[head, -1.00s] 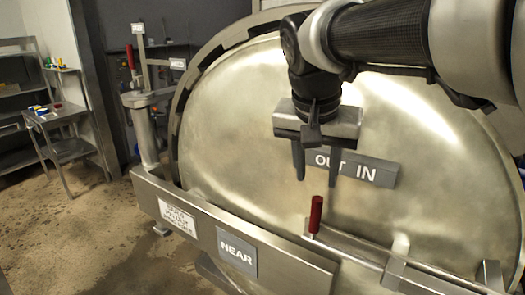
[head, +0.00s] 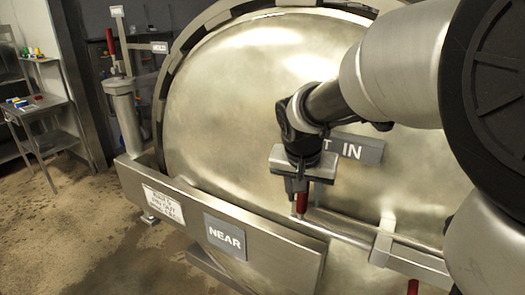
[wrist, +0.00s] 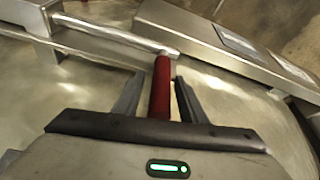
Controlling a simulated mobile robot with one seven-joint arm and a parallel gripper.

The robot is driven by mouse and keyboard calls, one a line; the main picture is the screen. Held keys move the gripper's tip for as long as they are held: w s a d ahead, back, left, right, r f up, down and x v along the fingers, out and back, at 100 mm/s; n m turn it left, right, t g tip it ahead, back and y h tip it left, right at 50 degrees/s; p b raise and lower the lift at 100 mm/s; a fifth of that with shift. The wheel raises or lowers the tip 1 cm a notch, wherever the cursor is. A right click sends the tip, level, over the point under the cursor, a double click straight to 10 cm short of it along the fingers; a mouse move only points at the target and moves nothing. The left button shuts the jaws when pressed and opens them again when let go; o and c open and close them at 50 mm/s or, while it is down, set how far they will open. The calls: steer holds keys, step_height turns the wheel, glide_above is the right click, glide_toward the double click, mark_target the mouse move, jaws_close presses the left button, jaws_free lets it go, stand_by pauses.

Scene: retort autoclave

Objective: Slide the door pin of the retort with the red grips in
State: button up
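The retort door (head: 230,110) is a large round metal door with a sign reading "IN", the rest of it hidden by my arm. The door pin (head: 345,231) is a bright rod on a bar across the door, with an upright red grip (head: 301,203) at its left end. My gripper (head: 299,200) is down at this grip. In the wrist view the red grip (wrist: 160,88) stands between the two fingers of my gripper (wrist: 156,95), with gaps on both sides, so the fingers are open around it.
A metal beam with a "NEAR" plate (head: 225,236) runs in front of the door, left of the pin. A bracket (head: 383,243) holds the rod at right. Another red grip (head: 412,288) shows at the bottom edge. A shelf table (head: 40,103) stands far left.

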jaws_close()
steer(key=s+d, duration=0.1)
steer(key=d, duration=0.1)
steer(key=s+d, duration=0.3)
steer(key=d, duration=0.2)
steer(key=shift+s, duration=0.4)
jaws_free()
steer(key=shift+s, duration=0.1)
